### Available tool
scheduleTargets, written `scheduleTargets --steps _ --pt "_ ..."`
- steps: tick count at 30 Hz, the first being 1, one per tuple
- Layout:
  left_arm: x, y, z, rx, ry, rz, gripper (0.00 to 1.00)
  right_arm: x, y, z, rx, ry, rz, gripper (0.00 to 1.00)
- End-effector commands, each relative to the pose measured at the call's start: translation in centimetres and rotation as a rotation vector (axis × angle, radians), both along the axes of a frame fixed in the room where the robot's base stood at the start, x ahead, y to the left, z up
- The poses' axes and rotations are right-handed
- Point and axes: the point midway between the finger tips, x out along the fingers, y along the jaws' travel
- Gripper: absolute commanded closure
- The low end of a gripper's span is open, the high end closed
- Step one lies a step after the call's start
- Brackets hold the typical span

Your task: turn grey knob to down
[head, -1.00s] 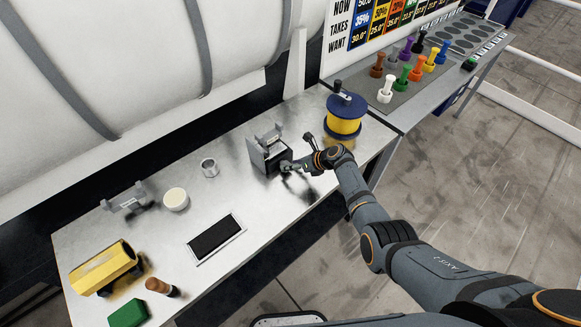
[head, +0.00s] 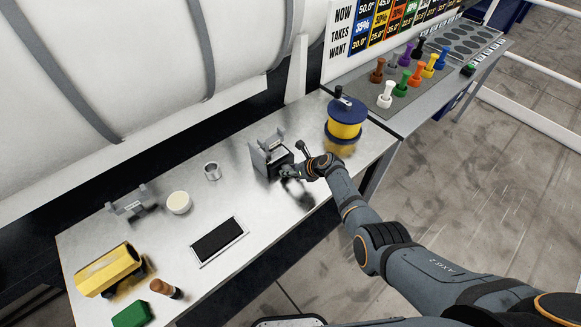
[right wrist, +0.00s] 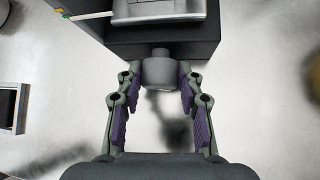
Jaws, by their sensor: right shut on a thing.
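The grey knob (right wrist: 160,73) sticks out from the front of a dark box (right wrist: 205,35) in the right wrist view. My right gripper (right wrist: 158,78) has its two purple-padded fingers on either side of the knob, shut on it. In the head view, my right gripper (head: 287,172) is at the front of the dark box (head: 272,161), which has a grey bracket-like top. There the gripper mostly covers the knob, and I cannot read its pointing direction. My left gripper is not in view.
A blue and yellow spool (head: 345,120) stands right of the box. A metal cup (head: 212,171), a white round tub (head: 179,202), a dark tablet (head: 218,242) and a yellow object (head: 108,270) are to the left. Colored pegs (head: 403,82) stand on the far bench.

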Motion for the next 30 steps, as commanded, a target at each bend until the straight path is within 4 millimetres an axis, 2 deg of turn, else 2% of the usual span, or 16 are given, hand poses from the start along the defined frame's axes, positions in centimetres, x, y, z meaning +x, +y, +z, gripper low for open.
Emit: scheduleTargets --steps 1,9,20,21,22,23,30 --pt "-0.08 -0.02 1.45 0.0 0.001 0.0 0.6 -0.41 0.32 0.61 -0.057 -0.038 0.002 0.94" --pt "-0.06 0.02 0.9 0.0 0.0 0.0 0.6 -0.43 0.37 -0.04 -0.259 -0.186 0.001 0.94" --pt "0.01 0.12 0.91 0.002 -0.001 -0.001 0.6 -0.36 0.34 0.06 -0.287 -0.207 0.0 0.94" --pt "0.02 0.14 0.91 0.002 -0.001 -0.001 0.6 -0.36 0.34 0.06 -0.287 -0.207 0.0 0.62" --pt "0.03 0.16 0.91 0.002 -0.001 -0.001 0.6 -0.36 0.34 0.06 -0.287 -0.207 0.0 0.58" --pt "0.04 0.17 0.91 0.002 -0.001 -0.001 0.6 -0.37 0.34 0.05 -0.287 -0.207 0.0 0.54" --pt "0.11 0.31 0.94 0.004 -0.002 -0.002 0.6 -0.35 0.31 0.07 -0.287 -0.207 0.0 0.54"
